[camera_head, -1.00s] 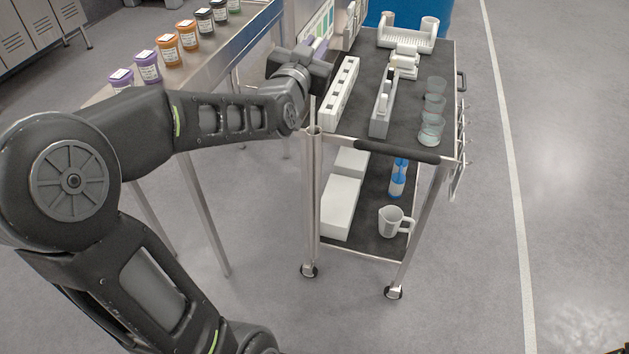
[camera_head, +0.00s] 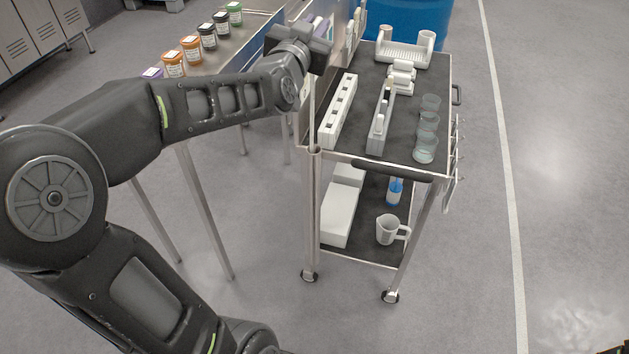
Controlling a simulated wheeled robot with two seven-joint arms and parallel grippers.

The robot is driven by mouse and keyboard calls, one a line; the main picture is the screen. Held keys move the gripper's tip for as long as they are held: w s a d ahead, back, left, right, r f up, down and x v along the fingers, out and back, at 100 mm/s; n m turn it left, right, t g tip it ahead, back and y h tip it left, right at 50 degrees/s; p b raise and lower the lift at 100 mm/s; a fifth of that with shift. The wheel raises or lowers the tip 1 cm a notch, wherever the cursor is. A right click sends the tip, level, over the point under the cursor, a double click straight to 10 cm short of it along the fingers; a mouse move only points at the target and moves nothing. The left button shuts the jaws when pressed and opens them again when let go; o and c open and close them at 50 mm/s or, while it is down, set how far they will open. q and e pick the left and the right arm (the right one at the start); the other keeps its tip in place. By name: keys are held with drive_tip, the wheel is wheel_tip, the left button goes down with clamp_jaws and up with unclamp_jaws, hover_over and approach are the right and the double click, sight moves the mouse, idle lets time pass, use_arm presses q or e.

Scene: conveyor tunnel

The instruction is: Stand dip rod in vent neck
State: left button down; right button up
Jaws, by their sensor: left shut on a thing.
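My left gripper (camera_head: 318,52) reaches over the near left corner of the cart, its fingers mostly hidden behind its own wrist. It is shut on a thin pale rod (camera_head: 312,112), which looks like the dip rod. The rod hangs down nearly upright. Its lower end comes close to the round top of an upright metal tube (camera_head: 313,190) at the cart's near left corner. I cannot tell whether the rod's tip is inside, above or behind that top, or whether the tube is the vent neck. My right gripper is out of view.
The cart's top shelf (camera_head: 400,158) holds a white slotted rack (camera_head: 338,110), a grey holder (camera_head: 380,120) and glass beakers (camera_head: 425,148). A white jug (camera_head: 388,230) stands below. Labelled jars (camera_head: 190,47) line the steel table at left. The floor at right is clear.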

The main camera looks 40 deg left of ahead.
use_arm(q)
drive_tip(key=shift+r, duration=0.3)
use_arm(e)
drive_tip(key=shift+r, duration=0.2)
